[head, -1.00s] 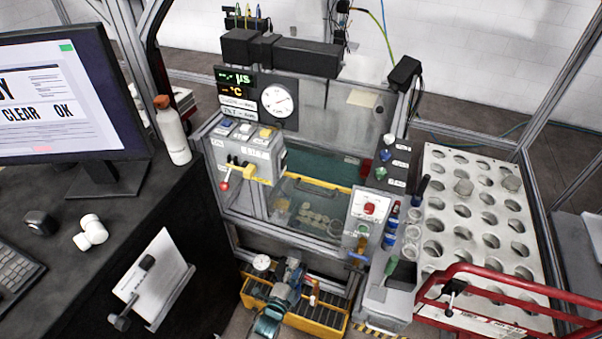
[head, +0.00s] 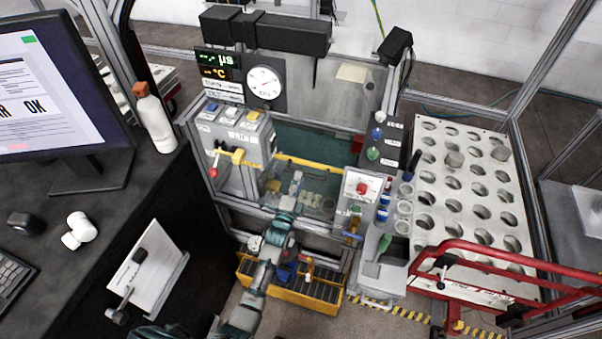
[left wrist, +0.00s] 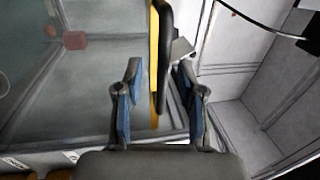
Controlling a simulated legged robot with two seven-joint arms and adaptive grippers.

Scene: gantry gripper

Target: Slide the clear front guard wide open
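The clear front guard (head: 325,188) is a see-through panel in the front opening of the grey machine. A yellow strip (head: 315,164) runs along its upper side, and pale round pieces show behind the panel. My left gripper (head: 297,178) is in front of the panel, just below the yellow strip. In the left wrist view, my left gripper (left wrist: 159,68) is open. A yellow bar with a black part (left wrist: 160,55) stands between its spread blue-padded fingers, with gaps visible on both sides. I cannot tell how deep the bar sits between them. My right gripper is not in view.
A control box with a red knob (head: 214,171) stands left of the opening. A red-button panel (head: 361,189) and a vial rack (head: 405,205) stand at right. A yellow crate (head: 318,298) lies below my left forearm. A red rail (head: 480,255) is at lower right.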

